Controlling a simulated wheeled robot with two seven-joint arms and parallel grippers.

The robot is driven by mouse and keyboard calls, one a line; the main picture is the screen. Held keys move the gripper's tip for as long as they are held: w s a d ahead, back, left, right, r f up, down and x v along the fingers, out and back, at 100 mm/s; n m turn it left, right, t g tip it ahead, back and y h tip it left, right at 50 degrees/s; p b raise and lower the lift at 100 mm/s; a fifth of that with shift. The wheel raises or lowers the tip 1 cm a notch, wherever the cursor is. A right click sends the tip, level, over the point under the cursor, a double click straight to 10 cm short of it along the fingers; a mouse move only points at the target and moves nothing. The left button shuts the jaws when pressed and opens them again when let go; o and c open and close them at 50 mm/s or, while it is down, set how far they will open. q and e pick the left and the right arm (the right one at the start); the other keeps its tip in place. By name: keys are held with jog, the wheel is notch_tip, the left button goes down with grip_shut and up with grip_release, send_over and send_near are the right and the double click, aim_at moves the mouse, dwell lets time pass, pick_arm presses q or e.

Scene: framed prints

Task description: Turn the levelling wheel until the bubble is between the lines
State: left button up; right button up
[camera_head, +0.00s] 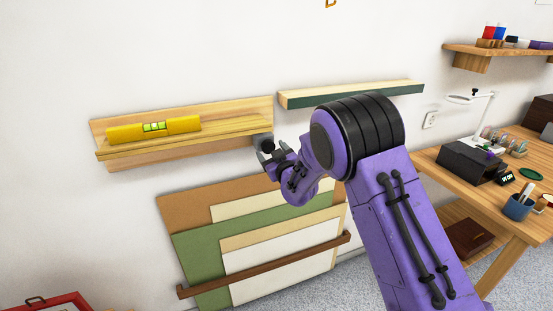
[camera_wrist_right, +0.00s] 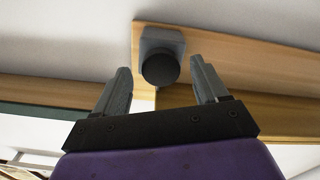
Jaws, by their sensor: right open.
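A yellow spirit level (camera_head: 118,134) lies on a wooden wall ledge (camera_head: 232,128), near its left end. Its green vial (camera_head: 154,127) has dark lines, but the bubble is too small to place against them. The levelling wheel, a dark round knob on a grey block, sits at the ledge's right end. In the right wrist view the wheel (camera_wrist_right: 161,69) shows clearly between the fingers. My right gripper (camera_head: 269,157) is open and empty, just in front of and below the wheel, with no clear contact visible. My left gripper is not in view.
A second, green-fronted ledge (camera_head: 350,94) is on the wall to the right. Boards (camera_head: 195,254) lean below, behind a brown rail (camera_head: 265,264). A workbench (camera_head: 437,158) with a lamp and boxes stands at the right.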

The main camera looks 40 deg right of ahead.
jog(key=b+v, duration=0.1)
jog(key=v, duration=0.8)
jog(key=shift+b, duration=0.3)
dwell(0.3)
jog(key=s+a+f+m+g, duration=0.2)
jog(key=s+f, duration=0.2)
jog(key=f, duration=0.4)
jog(key=s+a+f+m+g, duration=0.1)
jog(key=s+f+m+g, duration=0.25)
jog(key=f, duration=0.45)
jog(key=s+a+f+m+g, duration=0.2)
jog(key=s+f, duration=0.3)
jog(key=f, duration=0.3)
jog(key=s+a+f+g, duration=0.2)
jog(key=s+f, duration=0.5)
jog(key=s, duration=0.5)
jog(key=s+a+f+g, duration=0.3)
jog(key=s+f+g, duration=0.2)
jog(key=s+f, duration=0.3)
jog(key=s, duration=0.3)
jog(key=shift+s+y, duration=0.3)
jog(key=shift+s, duration=0.05)
